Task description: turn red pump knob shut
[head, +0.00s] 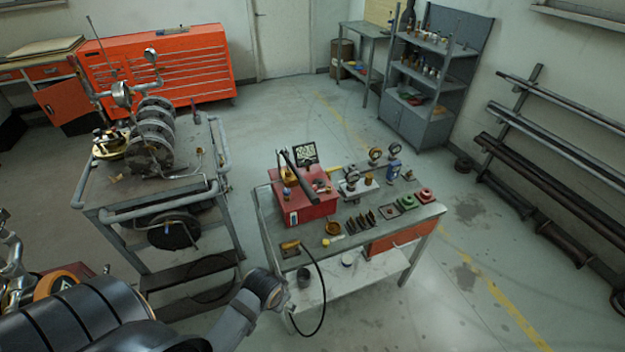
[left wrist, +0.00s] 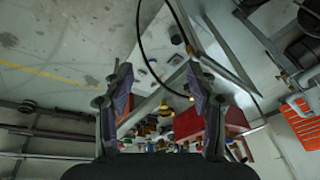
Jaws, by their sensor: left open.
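A red box-shaped pump (head: 310,211) with a long black lever sits on the workbench at the middle of the head view. A small brass fitting (head: 288,175) stands on its left side; I cannot tell for sure which part is its knob. In the left wrist view the red pump (left wrist: 188,123) shows partly, beyond the fingers. My left gripper (left wrist: 158,82) is open and empty, apart from the pump. In the head view my left arm comes in at the bottom left, in front of the bench, and its fingers do not show. My right gripper is not in view.
The workbench (head: 375,239) also carries gauges, small tools, a yellow-handled piece and a hanging black hose (head: 322,299). A cart with a coiled machine (head: 152,147) stands left of it. A grey shelf (head: 431,75) and pipe rack stand right. Floor between them is clear.

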